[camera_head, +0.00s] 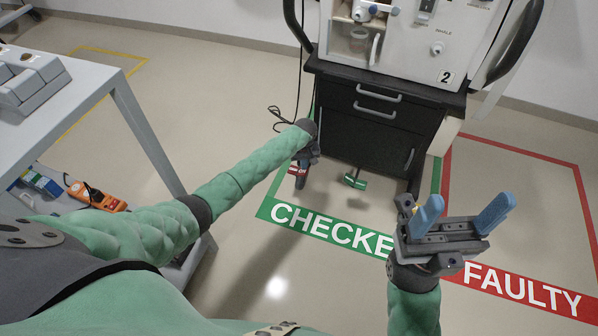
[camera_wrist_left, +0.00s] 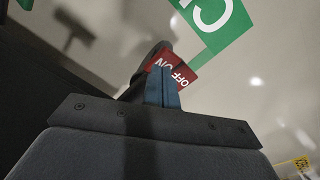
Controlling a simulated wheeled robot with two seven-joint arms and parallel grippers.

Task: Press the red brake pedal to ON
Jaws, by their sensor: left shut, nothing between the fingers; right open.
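The red brake pedal (camera_head: 293,170) is low at the left front foot of the black ventilator cart. My left gripper (camera_head: 300,182) reaches down over it and hides part of it. In the left wrist view the red pedal (camera_wrist_left: 181,71) carries white OFF and ON lettering, partly covered by my blue fingers (camera_wrist_left: 163,88). These fingers are closed together with nothing between them, at or just above the pedal; I cannot tell whether they touch it. My right gripper (camera_head: 468,208) is open and empty, at the right above the floor.
The ventilator cart (camera_head: 375,120), marked 2, stands at the back of the green CHECKED zone (camera_head: 330,228). A green pedal (camera_head: 355,182) sits under its middle. The red FAULTY zone (camera_head: 525,287) is empty at the right. A table (camera_head: 95,75) stands at the left.

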